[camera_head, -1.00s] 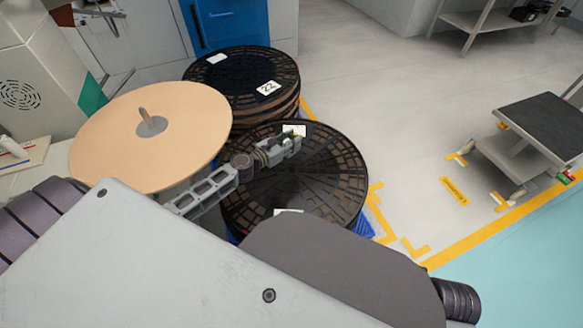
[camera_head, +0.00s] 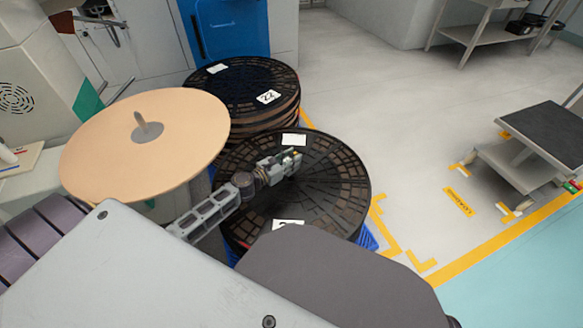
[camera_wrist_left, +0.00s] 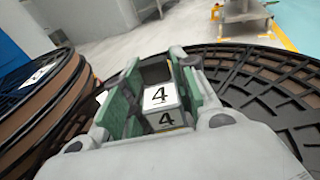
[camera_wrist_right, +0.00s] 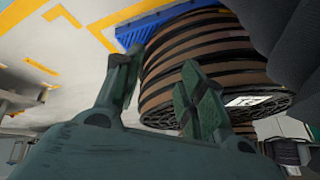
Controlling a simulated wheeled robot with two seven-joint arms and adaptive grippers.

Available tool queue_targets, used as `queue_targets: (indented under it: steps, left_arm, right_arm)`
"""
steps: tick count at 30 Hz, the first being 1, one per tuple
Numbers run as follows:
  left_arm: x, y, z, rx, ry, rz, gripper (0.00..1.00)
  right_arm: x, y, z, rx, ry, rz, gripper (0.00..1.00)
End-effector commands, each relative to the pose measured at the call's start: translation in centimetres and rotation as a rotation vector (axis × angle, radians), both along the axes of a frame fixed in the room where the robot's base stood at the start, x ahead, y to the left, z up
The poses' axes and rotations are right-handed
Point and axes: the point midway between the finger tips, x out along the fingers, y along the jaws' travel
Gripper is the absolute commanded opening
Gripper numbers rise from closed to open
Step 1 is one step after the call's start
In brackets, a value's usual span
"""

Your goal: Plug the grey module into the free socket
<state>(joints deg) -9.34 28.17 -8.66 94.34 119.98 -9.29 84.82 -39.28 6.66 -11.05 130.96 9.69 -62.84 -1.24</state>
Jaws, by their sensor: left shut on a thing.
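My left gripper (camera_head: 283,163) is above the dark top of the front reel stack in the head view. It is shut on a small block-shaped module (camera_wrist_left: 163,105), seen between the green finger pads in the left wrist view. The module has a dark upper part and white labels marked 4 on two faces. In the head view its shape is too small to make out. My right gripper (camera_wrist_right: 160,78) shows in the right wrist view, fingers apart and empty, beside a reel stack. I see no socket in any view.
The front reel stack (camera_head: 335,190) stands on a blue pallet (camera_head: 367,239). Another stack (camera_head: 245,85) is behind it. A tan disc (camera_head: 90,150) on a spindle is at the left. A trolley (camera_head: 545,130) stands at the right, with open floor between.

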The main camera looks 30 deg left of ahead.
Motion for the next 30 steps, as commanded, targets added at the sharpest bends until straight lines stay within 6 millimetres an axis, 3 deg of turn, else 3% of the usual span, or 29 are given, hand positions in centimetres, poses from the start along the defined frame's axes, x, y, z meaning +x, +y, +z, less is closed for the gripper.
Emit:
queue_targets:
  steps: [14, 21, 30]
  left_arm:
    - [0.0, 0.0, -0.6, 0.000, -0.001, 0.001, 0.01]
    - [0.0, 0.0, -2.6, 0.001, -0.001, 0.000, 0.01]
    - [0.1, 0.0, -4.0, 0.000, -0.002, 0.001, 0.01]
  right_arm:
    - [0.3, 0.2, -0.4, 0.011, -0.016, -0.004, 0.40]
    - [-0.1, 0.7, -3.8, 0.050, -0.042, -0.025, 0.40]
    - [0.1, 1.0, -5.6, 0.086, -0.080, -0.047, 0.40]
